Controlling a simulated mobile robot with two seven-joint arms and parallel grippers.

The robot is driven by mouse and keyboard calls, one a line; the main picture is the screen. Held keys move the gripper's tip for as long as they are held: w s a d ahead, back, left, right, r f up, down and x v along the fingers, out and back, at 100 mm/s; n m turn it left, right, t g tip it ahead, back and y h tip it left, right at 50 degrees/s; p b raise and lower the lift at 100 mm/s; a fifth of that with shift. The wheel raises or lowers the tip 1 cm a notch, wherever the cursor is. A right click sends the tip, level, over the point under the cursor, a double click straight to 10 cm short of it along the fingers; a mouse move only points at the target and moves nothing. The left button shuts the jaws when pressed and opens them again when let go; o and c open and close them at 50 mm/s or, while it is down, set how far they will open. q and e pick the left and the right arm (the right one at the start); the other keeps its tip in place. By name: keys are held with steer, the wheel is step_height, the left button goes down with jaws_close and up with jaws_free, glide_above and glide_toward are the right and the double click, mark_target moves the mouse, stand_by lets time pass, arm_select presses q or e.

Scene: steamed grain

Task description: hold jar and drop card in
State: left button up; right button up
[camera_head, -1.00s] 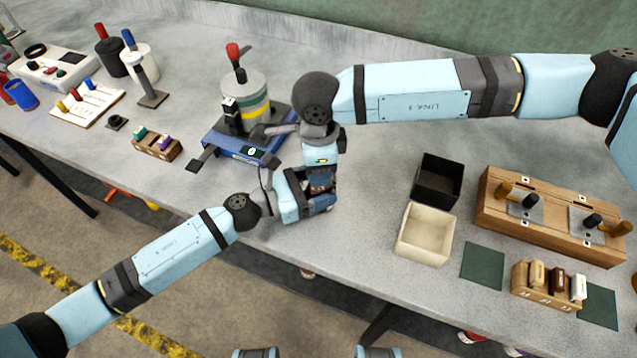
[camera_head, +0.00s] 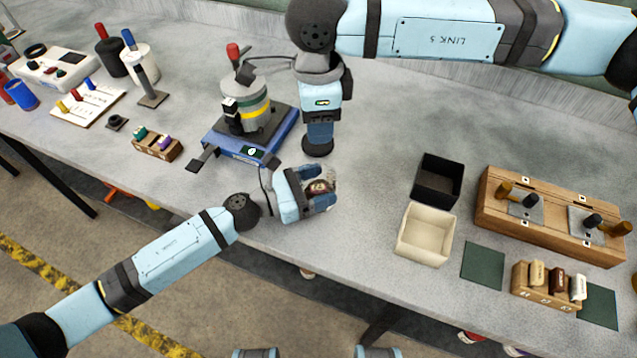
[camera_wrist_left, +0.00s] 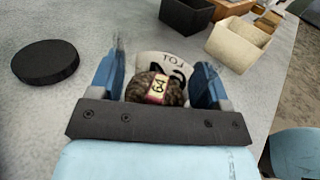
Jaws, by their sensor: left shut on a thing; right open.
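My left gripper (camera_head: 325,190) is shut on the jar (camera_head: 319,187) near the front edge of the bench. In the left wrist view the fingers (camera_wrist_left: 160,80) stand on both sides of the jar. Brown grainy content (camera_wrist_left: 172,95) shows there, with a small card (camera_wrist_left: 158,89) marked "64" on it. A white part (camera_wrist_left: 160,63) with the letters "LOT" shows behind. My right gripper (camera_head: 320,135) is open, apart from the jar on its far side. Its fingers are hard to make out. A black disc (camera_wrist_left: 45,62) lies on the bench; it also shows below my right gripper (camera_head: 317,149).
A blue-based device (camera_head: 240,145) with a grey pot stands to the left. A black bin (camera_head: 437,180) and a cream bin (camera_head: 424,233) stand to the right, before a wooden rack (camera_head: 550,218). The bench between jar and bins is clear.

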arm_select(q)
steer(key=o, duration=1.2)
steer(key=v, duration=1.2)
steer(key=shift+s, duration=0.1)
steer(key=shift+f, duration=0.1)
